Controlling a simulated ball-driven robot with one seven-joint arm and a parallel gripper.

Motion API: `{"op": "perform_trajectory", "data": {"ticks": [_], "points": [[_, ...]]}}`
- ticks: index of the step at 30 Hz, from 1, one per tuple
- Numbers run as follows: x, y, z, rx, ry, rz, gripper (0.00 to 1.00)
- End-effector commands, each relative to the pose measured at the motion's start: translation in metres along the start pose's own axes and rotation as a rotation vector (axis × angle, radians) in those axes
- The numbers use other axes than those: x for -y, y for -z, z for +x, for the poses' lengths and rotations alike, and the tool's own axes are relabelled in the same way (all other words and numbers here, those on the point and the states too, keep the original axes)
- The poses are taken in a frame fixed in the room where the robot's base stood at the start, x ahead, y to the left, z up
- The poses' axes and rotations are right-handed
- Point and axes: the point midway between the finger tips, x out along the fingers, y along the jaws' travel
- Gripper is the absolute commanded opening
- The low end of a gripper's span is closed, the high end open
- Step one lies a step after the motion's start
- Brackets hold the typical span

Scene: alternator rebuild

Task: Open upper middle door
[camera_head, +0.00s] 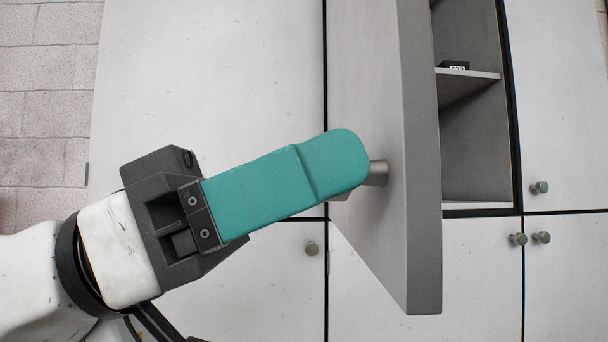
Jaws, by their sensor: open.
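The upper middle door (418,170) stands swung well out from the cabinet, hinged at its left, with its edge toward me. Its round metal knob (378,173) sticks out to the left from the door's outer face. My gripper (350,165) comes in from the lower left, with its teal finger overlapping the knob's left end. The other finger is mostly hidden behind it. The jaws are open, and I cannot tell whether they touch the knob. Behind the door, the upper middle compartment (475,145) shows its grey interior.
Inside the compartment a shelf (468,82) bears a small dark object (453,65). The upper right door (560,100), upper left door (210,70) and lower doors (270,275) are closed. Several knobs protrude, including one (540,187) at the right. A brick wall (45,100) is at the left.

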Motion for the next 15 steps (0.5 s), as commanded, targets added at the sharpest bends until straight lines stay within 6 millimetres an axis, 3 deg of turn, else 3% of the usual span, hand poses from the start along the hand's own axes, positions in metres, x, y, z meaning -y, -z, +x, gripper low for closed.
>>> {"op": "perform_trajectory", "data": {"ticks": [10,15], "points": [[0.0,0.0,-0.001,0.0,0.0,0.0,0.58],[0.0,0.0,-0.015,-0.001,0.003,-0.001,0.58]]}}
